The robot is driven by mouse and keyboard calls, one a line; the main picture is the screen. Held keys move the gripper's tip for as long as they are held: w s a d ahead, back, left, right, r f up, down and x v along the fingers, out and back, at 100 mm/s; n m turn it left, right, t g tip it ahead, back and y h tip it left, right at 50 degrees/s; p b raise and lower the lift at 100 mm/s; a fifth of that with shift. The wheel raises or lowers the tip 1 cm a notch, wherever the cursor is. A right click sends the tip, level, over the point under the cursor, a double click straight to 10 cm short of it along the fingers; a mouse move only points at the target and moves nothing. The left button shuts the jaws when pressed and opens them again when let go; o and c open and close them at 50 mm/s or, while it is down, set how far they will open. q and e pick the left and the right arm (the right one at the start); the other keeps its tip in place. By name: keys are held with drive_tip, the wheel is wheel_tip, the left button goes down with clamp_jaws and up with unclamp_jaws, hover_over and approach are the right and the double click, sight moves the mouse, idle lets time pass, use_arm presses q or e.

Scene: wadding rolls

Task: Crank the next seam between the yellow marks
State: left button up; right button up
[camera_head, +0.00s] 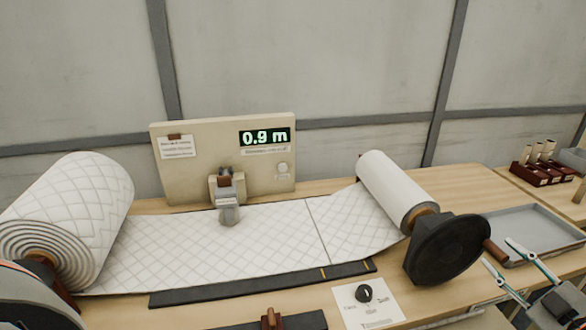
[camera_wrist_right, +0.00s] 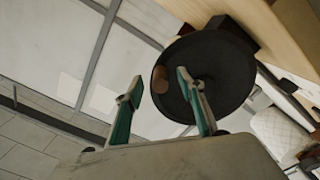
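White quilted wadding (camera_head: 230,245) runs from a thick roll (camera_head: 85,205) on the left to a thinner roll (camera_head: 395,185) on the right. A dark seam (camera_head: 318,230) crosses it. The seam's front end lies close to the left yellow mark (camera_head: 323,272); the right yellow mark (camera_head: 369,264) is farther right on the black strip. The black crank disc (camera_head: 440,250) carries a brown handle (camera_head: 495,251). My right gripper (camera_head: 505,252) is open near the handle. In the right wrist view, the handle (camera_wrist_right: 160,79) appears between the open fingertips (camera_wrist_right: 160,84), apparently ungripped. My left gripper is out of view.
A panel (camera_head: 220,160) behind the wadding reads 0.9 m. A clamp-like device (camera_head: 228,200) stands over the wadding. A grey tray (camera_head: 530,232) lies right of the crank.

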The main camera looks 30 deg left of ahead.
drive_tip(key=v, duration=0.4)
drive_tip(key=shift+p, duration=0.35)
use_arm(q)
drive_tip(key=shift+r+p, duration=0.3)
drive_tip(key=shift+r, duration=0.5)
use_arm(e)
drive_tip(key=shift+v, duration=2.55)
drive_tip(key=s+a+f+m+h, duration=0.2)
drive_tip(key=s+a+f+m, duration=0.15)
drive_tip(key=f, duration=0.35)
drive_tip(key=s+a+f+m+h, duration=0.1)
drive_tip(key=s+a+f+m, duration=0.1)
drive_tip(key=s+f, duration=0.3)
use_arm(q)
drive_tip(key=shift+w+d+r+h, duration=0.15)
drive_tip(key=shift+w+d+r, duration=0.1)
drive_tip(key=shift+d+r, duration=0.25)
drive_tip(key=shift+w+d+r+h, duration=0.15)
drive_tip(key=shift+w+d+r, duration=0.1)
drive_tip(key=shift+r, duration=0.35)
use_arm(e)
drive_tip(key=s+f+m+g+h, duration=0.3)
drive_tip(key=s+f+m+h, duration=0.2)
drive_tip(key=s+f, duration=1.1)
drive_tip(key=shift+s+a+f+m, duration=0.15)
drive_tip(key=shift+a+f+m, duration=0.05)
drive_tip(key=shift+f+m, duration=0.6)
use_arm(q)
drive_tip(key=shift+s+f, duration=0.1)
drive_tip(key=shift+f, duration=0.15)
